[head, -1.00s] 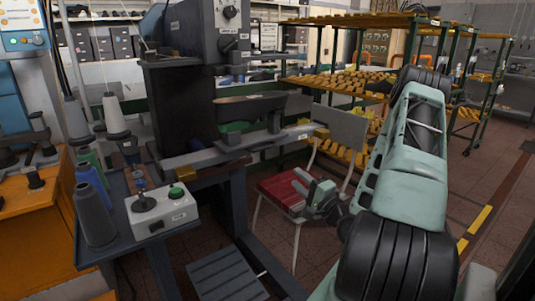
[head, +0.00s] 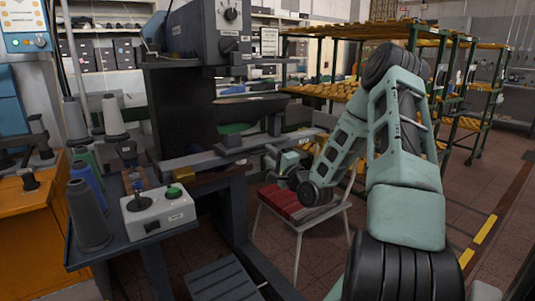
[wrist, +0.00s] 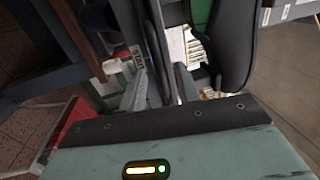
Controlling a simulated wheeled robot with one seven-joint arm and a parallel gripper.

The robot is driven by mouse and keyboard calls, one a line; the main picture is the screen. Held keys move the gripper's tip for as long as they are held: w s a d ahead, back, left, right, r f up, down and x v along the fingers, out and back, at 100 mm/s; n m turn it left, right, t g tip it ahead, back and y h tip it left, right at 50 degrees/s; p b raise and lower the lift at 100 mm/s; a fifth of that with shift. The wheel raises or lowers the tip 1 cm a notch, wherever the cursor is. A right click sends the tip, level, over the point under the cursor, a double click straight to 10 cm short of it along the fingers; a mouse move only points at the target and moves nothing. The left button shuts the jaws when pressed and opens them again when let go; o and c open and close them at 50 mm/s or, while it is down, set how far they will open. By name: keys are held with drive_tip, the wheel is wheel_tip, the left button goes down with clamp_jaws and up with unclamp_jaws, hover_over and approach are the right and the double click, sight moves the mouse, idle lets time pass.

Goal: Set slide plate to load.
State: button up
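The slide plate appears to be the long grey bar (head: 205,158) low on the dark machine, sloping up to the right; I cannot read its labels. A dark block (head: 243,141) with an upright post stands on it, below a dark shoe-shaped piece (head: 250,107). My gripper (head: 272,157) is just in front of the bar's right part, its fingers pointing left toward the machine. In the wrist view its two pale fingers (wrist: 160,88) are apart, with dark machine parts beyond them. I cannot tell whether they touch anything.
A control box (head: 158,211) with a green button and black knob sits on the side table, near thread cones (head: 88,215). A red-seated chair (head: 290,203) stands below my gripper. Racks of lasts (head: 325,91) stand behind. Open floor lies at the right.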

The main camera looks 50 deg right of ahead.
drive_tip(key=shift+x, duration=1)
clamp_jaws()
drive_tip(key=s+d+p, duration=0.1)
drive_tip(key=s+d, duration=0.1)
drive_tip(key=d, duration=0.9)
drive_tip(key=s+d+p, duration=0.1)
drive_tip(key=s+d, duration=0.2)
drive_tip(key=d, duration=0.8)
drive_tip(key=shift+s, duration=0.25)
drive_tip(key=shift+d, duration=0.15)
unclamp_jaws()
